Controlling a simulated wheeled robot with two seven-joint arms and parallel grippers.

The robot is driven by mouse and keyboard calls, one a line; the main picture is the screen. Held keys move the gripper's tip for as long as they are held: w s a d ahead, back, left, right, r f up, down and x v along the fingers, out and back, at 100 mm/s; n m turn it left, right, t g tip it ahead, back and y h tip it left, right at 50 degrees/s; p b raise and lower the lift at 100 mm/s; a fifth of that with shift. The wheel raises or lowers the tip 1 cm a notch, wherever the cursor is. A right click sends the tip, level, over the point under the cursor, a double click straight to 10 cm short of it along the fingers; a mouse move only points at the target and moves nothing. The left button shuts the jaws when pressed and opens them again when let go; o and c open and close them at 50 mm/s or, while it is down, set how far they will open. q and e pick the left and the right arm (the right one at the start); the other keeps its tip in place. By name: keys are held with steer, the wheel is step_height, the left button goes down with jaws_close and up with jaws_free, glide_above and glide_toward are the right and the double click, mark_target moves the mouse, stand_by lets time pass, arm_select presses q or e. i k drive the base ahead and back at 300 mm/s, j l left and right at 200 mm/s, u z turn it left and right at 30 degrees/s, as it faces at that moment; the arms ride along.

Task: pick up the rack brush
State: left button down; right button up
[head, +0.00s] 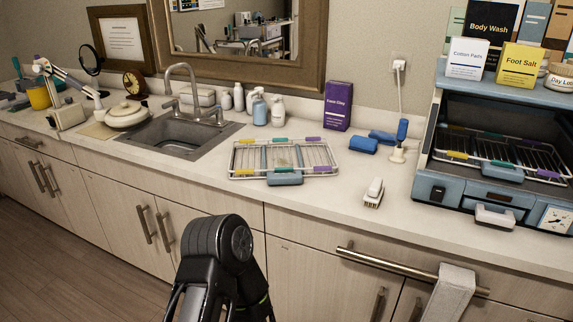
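A small white brush (373,192), the likely rack brush, lies on the counter (330,215) near the front edge, right of the wire rack. Its dark bristle edge shows at its near end. A black part of one of my arms rises at the bottom, left of centre, in front of the cabinet doors. It is well apart from the brush. Neither of my grippers' fingertips can be made out.
A wire rack (284,158) with coloured clips lies left of the brush. Blue rolls (363,145) and a blue-handled stand (401,140) are behind it. A blue warmer oven (455,187) stands right. A towel (449,290) hangs on the front rail (400,266).

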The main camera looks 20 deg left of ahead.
mark_target(374, 196)
steer(key=j+z, duration=0.1)
steer(key=z, duration=1.05)
steer(key=j+z, duration=0.35)
steer(key=k+j+z, duration=0.15)
steer(key=j+z, duration=0.25)
steer(key=k+j+z, duration=0.15)
steer(key=j+z, duration=0.2)
steer(key=k+j+z, duration=0.15)
steer(key=j+z, duration=0.25)
steer(key=k+j+z, duration=0.15)
steer(key=k+j, duration=0.8)
